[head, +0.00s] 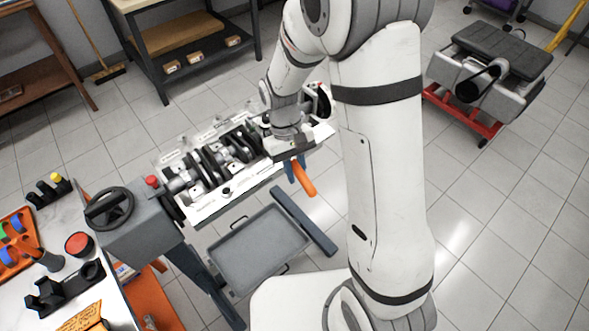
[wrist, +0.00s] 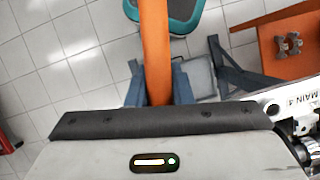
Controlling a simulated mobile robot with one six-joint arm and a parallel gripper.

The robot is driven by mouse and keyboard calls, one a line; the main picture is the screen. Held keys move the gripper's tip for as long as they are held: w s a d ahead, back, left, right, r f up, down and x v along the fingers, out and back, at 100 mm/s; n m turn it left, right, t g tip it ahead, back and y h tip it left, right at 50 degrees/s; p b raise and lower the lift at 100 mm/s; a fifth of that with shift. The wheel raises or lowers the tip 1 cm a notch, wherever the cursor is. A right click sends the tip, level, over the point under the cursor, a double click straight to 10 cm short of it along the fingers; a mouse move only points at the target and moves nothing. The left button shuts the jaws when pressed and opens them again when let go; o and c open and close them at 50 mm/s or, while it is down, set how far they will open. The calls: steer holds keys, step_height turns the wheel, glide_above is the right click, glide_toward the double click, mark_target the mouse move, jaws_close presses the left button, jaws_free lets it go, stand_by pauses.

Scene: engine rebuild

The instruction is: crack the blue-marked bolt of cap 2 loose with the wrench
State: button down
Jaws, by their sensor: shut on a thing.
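My gripper (head: 294,170) is at the right part of the engine block (head: 205,212), its blue-grey fingers closed on the orange handle of the wrench (head: 306,182). In the wrist view the handle (wrist: 154,45) runs up between the two fingers (wrist: 157,84). The wrench's working end is hidden. The block lies on the stand with its crankshaft (head: 215,157) and caps showing. A cap label reading "MAIN 4" (wrist: 298,103) shows at the right of the wrist view. I cannot make out cap 2's blue-marked bolt, nor whether the wrench sits on a bolt.
A grey tray (head: 257,250) lies below the block, beside a dark stand leg (head: 303,220). A handwheel (head: 108,208) is at the stand's left end. A workbench (head: 60,291) with tools is at lower left. A red-based machine (head: 488,75) stands on the right; open tiled floor lies between.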

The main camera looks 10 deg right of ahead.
steer(key=shift+s+a+m, duration=0.25)
steer(key=shift+a+m, duration=0.15)
steer(key=shift+a, duration=0.15)
steer(key=shift+w, duration=0.1)
stand_by(1.5)
steer(key=shift+r+p, duration=1.15)
steer(key=shift+r, duration=0.2)
stand_by(2.9)
steer(key=shift+r+p, duration=1.1)
steer(key=shift+r, duration=0.35)
